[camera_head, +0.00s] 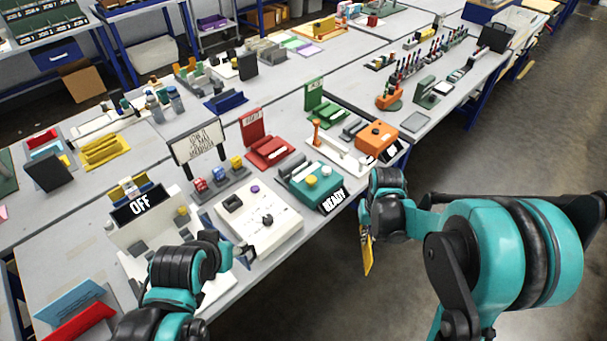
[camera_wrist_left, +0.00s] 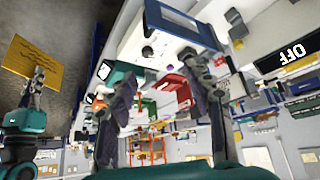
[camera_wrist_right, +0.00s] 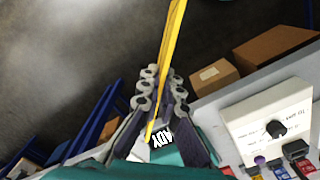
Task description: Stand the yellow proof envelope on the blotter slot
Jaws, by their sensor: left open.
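The yellow proof envelope (camera_head: 367,254) hangs from my right gripper (camera_head: 366,218), past the table's front edge, above the floor. My right gripper is shut on it; in the right wrist view the thin yellow sheet (camera_wrist_right: 173,45) stands edge-on between the fingers. The left wrist view shows the envelope's broad face with dark wavy lines (camera_wrist_left: 34,66). My left gripper (camera_head: 243,256) is open and empty beside the white box with a black knob (camera_head: 285,222). I cannot tell which of the slotted holders is the blotter slot.
A teal unit with a READY sign (camera_head: 312,184) and an orange box (camera_head: 377,138) stand at the table's front edge. An OFF sign (camera_head: 140,205), a red holder (camera_head: 268,152) and a yellow slotted block (camera_head: 104,151) crowd the tabletop. The floor at right is clear.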

